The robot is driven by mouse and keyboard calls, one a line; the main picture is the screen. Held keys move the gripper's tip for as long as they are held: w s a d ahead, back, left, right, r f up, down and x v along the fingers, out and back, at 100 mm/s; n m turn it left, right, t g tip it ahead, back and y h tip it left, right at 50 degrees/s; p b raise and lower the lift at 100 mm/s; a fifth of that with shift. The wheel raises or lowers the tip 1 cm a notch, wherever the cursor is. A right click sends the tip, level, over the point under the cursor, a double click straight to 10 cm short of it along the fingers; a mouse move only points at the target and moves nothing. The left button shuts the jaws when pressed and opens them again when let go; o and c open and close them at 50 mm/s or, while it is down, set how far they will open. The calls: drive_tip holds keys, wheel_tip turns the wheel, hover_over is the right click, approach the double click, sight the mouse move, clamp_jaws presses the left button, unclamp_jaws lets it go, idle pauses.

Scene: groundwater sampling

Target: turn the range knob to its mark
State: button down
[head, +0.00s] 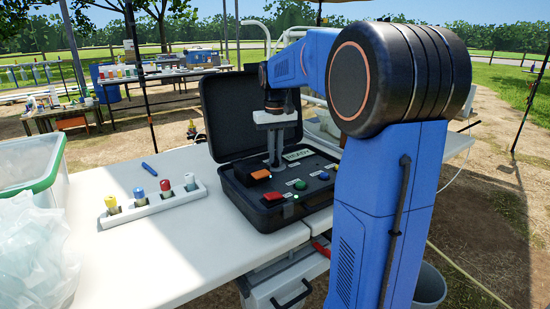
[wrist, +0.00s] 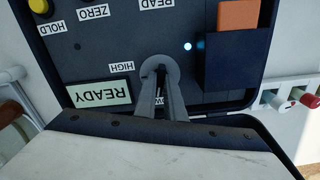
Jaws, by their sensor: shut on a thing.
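The open black instrument case (head: 262,218) stands on the white table. My gripper (head: 275,163) reaches down to its panel from above, with the fingers pointing straight down. In the wrist view, where the panel appears upside down, my gripper (wrist: 161,80) is shut on the range knob (wrist: 147,66), a grey round knob. The fingers cover much of the knob, so its pointer cannot be made out. A HIGH label (wrist: 121,68) sits beside the knob, and another label is partly hidden behind the fingers. The READY display (wrist: 100,95) is next to them.
An orange-topped block (head: 261,174) stands on the panel near several coloured buttons. A white rack (head: 152,208) with coloured-capped bottles lies left of the case. The raised lid (head: 228,105) stands behind my gripper.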

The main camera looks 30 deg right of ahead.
drive_tip(key=m, duration=1.5)
drive_tip(key=c, duration=1.8)
unclamp_jaws()
drive_tip(key=shift+o, duration=0.2)
drive_tip(key=shift+r, duration=0.1)
wheel_tip(320, 180, up, 17)
drive_tip(key=shift+r, duration=0.1)
